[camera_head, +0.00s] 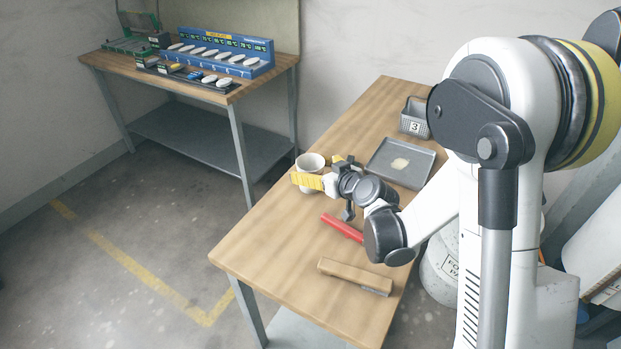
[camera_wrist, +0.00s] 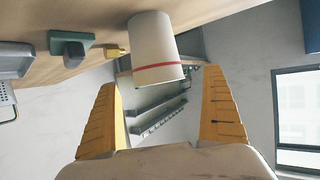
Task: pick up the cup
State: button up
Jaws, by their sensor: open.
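The cup (camera_head: 313,160) is white and stands upright near the left edge of the wooden table. In the wrist view the white cup (camera_wrist: 157,45), with a red stripe, appears in the gap between my yellow fingers. My gripper (camera_wrist: 160,80) is open, with a finger on each side of the cup in that view and visible space on both sides. In the head view my gripper (camera_head: 307,181) reaches the cup from the right, low along the table. One yellow finger crosses in front of the cup's lower part. The far finger is mostly hidden there.
A grey tray (camera_head: 386,172) and a grey crate marked 3 (camera_head: 415,129) lie behind my arm. A red bar (camera_head: 342,227) and a brown block (camera_head: 350,274) lie nearer the front. A second bench (camera_head: 110,62) with a blue rack (camera_head: 222,57) stands at the back left.

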aim_at(304, 162)
jog(key=b+x, duration=0.1)
jog(key=x, duration=0.3)
jog(key=shift+w, duration=0.15)
jog(key=shift+d, duration=0.1)
jog(key=c, duration=1.1)
